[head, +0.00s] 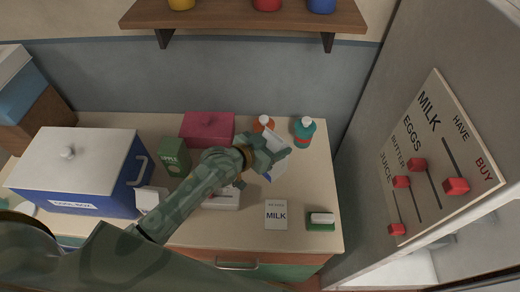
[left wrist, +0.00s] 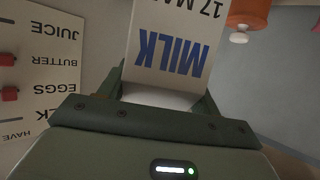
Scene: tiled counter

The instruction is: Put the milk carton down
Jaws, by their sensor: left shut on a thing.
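The white milk carton (head: 277,143), with blue lettering, is in my left gripper (head: 268,155) above the right part of the counter. In the left wrist view the carton (left wrist: 172,45) fills the space between the fingers, its MILK print upside down. My left gripper is shut on it. The gripper hides part of the carton in the head view, and I cannot tell the gap beneath it. A white card marked MILK (head: 276,215) lies on the counter near the front edge. My right gripper is not in view.
A green sponge-like block (head: 321,226) lies right of the card. A teal bottle (head: 304,132) and an orange bottle (head: 263,123) stand behind. A red box (head: 207,129), green carton (head: 173,157) and blue cool box (head: 105,193) stand left. A slider board (head: 437,160) is right.

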